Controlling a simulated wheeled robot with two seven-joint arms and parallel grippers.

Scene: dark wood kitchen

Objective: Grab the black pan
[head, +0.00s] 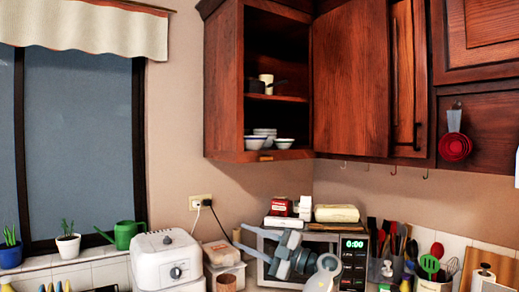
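A small black pan (256,87) with a dark handle pointing right sits on the middle shelf of the open upper cabinet (226,80). A cream cup (266,79) stands next to it, partly hidden by it. My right gripper is not in view.
White bowls (265,136) sit on the cabinet's bottom shelf. The cabinet door (350,80) is swung open to the right. Below are the microwave (354,262) with packages on top, a white appliance (165,258) and several utensils. The wall left of the cabinet is clear.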

